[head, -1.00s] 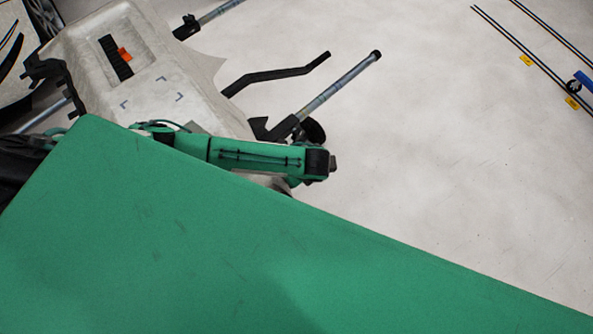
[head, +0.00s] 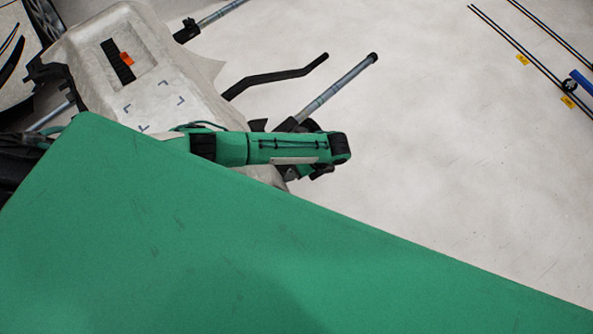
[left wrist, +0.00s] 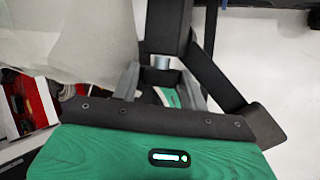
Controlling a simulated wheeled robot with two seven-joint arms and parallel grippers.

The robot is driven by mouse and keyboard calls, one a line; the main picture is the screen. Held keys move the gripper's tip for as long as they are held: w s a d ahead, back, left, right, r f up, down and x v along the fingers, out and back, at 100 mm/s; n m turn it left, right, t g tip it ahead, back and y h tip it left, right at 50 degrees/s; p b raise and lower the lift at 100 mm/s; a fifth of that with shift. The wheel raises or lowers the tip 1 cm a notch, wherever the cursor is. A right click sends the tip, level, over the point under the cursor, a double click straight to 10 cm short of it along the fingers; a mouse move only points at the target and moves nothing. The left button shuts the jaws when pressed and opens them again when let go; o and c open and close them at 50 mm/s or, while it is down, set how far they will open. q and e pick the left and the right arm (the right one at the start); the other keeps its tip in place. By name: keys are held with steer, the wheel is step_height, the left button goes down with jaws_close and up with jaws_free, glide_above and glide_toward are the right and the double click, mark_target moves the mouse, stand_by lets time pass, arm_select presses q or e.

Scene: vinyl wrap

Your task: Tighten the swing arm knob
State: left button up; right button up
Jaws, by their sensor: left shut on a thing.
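The swing arm is a black bar with a grey metal tube (head: 338,90), reaching out from the side of the pale covered machine. In the left wrist view, a black arm part (left wrist: 163,22) comes down from the top to a short silver shaft. Below the shaft, a dark block that looks like the swing arm knob (left wrist: 160,77) sits between the grey fingers of my left gripper (left wrist: 158,86). The gripper is shut on it. In the head view my green left forearm lies over the tube's lower end and hides the knob and fingertips.
The pale covered machine (head: 150,60) stands at the upper left. A bent black lever (head: 275,75) juts from its side. Long dark rails (head: 530,60) with yellow tags lie at the upper right. The pale floor between is open.

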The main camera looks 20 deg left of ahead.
arm_select(q)
steer(key=o, duration=1)
